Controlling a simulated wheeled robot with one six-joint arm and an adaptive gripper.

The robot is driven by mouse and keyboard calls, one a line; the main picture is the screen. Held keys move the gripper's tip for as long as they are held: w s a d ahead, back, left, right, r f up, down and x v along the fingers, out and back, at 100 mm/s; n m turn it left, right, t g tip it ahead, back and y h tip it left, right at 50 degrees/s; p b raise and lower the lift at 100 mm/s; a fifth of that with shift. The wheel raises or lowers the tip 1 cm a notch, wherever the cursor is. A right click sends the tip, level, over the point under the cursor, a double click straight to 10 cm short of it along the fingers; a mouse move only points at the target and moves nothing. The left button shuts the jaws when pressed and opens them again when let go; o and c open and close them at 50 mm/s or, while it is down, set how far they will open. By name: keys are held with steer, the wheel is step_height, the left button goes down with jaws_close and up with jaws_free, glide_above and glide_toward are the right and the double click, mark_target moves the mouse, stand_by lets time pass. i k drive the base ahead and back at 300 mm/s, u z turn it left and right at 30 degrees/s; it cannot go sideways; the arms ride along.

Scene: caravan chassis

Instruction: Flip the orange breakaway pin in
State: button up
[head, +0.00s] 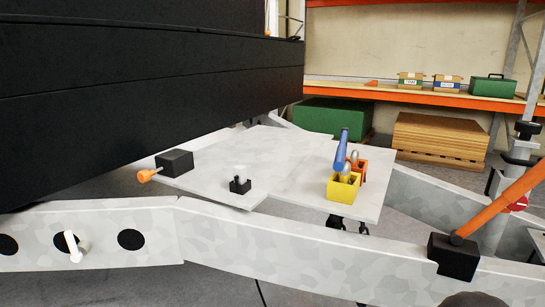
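An orange pin with a rounded end (145,175) sticks out to the left from a black box (175,162). The box sits at the left edge of the pale grey plate (290,165) on the chassis. The pin points left and slightly down, and its end is clear of the box. Whether any part of it is inside the box cannot be seen. My gripper is not in view.
A small black fitting (240,185) and yellow (342,190) and orange bins with a blue-handled tool (342,148) stand on the plate. A dark caravan body (140,80) overhangs the left. An orange lever (500,208) rises from a black block (455,256) at right.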

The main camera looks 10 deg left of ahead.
mark_target(144, 175)
steer(key=u, duration=1.4)
